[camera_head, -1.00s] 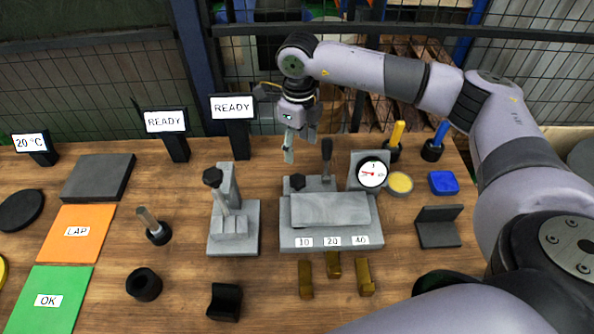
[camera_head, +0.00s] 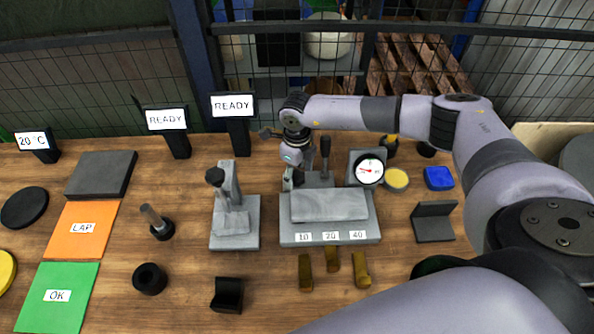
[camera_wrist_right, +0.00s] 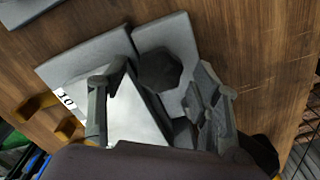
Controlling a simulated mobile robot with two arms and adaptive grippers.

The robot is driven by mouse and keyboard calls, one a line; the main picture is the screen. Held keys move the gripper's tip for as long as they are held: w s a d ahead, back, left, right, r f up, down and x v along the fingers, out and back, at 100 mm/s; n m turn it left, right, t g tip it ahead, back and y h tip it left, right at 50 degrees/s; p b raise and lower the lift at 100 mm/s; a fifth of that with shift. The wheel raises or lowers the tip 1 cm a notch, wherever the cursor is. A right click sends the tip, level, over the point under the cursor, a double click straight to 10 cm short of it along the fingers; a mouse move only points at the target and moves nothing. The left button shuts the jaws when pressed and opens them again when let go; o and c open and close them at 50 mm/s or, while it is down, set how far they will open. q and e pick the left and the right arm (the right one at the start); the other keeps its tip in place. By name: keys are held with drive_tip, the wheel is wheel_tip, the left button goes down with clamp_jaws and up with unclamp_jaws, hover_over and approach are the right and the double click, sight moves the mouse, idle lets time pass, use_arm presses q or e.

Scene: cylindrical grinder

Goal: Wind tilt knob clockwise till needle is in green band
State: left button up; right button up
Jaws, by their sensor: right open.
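The tilt knob (camera_wrist_right: 160,70) is black and many-sided. In the right wrist view it lies between the spread fingers of my right gripper (camera_wrist_right: 172,82), with gaps at both sides. In the head view my right gripper (camera_head: 292,180) points down at the knob, at the back left of the grey block fixture (camera_head: 330,207), and largely covers it. The round white dial (camera_head: 369,170) stands at the fixture's back right. Its red needle lies roughly level; the green band is too small to make out clearly. My left gripper is not in view.
A grey stand (camera_head: 235,235) is left of the fixture, and a black lever (camera_head: 325,155) rises just behind it. Brass pieces (camera_head: 332,260) lie in front. A yellow-topped tin (camera_head: 396,180) and a blue block (camera_head: 438,178) are to the right.

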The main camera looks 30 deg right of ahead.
drive_tip(key=shift+c, duration=0.5)
drive_tip(key=c, duration=1.1)
drive_tip(key=shift+o, duration=0.2)
drive_tip(key=m, duration=0.2)
drive_tip(key=shift+f+m+b, duration=0.1)
drive_tip(key=shift+m+b, duration=0.3)
drive_tip(key=shift+m, duration=1.1)
drive_tip(key=o, duration=1.2)
drive_tip(key=shift+c, duration=0.2)
